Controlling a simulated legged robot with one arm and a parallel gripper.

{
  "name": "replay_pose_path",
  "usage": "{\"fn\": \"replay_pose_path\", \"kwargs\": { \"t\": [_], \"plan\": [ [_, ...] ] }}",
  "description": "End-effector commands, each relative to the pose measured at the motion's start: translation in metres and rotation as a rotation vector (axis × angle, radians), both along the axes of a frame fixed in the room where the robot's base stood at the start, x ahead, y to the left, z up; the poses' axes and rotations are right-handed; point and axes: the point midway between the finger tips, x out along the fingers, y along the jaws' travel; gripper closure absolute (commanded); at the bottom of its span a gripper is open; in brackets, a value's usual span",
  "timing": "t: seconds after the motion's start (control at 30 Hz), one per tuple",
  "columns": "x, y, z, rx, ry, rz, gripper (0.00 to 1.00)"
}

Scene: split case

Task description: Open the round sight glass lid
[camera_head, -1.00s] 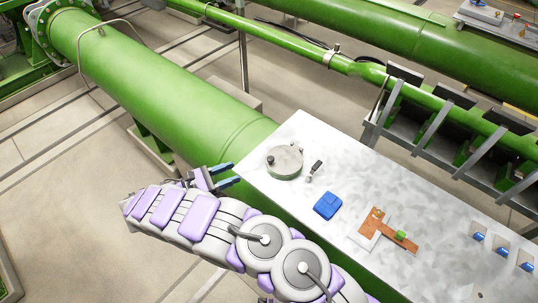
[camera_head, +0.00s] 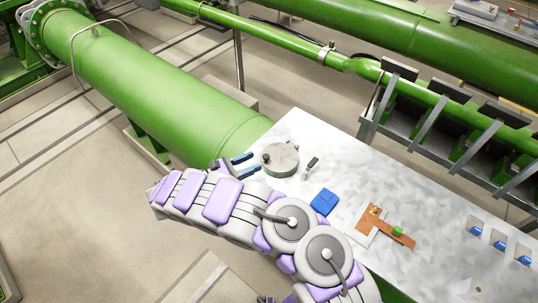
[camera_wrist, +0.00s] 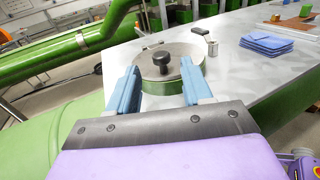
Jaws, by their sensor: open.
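The round sight glass lid (camera_head: 281,157) is a grey metal disc on a short green-rimmed round body, at the near left corner of the metal table. My gripper (camera_head: 246,163) is beside the left edge of the round body. In the wrist view its two blue fingers (camera_wrist: 158,85) are apart, with the lid and knob ahead of and between them. The gripper holds nothing. Whether a finger touches the body I cannot tell.
Several blue-fronted blocks (camera_head: 499,240) stand at far right. A large green pipe (camera_head: 150,90) runs left of the table.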

Motion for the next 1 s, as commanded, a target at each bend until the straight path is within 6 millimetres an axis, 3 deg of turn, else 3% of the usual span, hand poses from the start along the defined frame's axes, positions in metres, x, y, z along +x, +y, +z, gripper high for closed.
{"fn": "replay_pose_path", "kwargs": {
  "t": [0.2, 0.4, 0.83, 1.0],
  "plan": [
    [0.021, -0.036, -0.001, -0.003, -0.001, -0.003, 0.50],
    [0.034, -0.056, -0.002, -0.006, 0.000, 0.001, 0.50],
    [0.039, -0.068, 0.000, -0.001, 0.000, 0.001, 0.50],
    [0.039, -0.067, 0.000, -0.002, 0.000, 0.001, 0.65]
  ]
}}
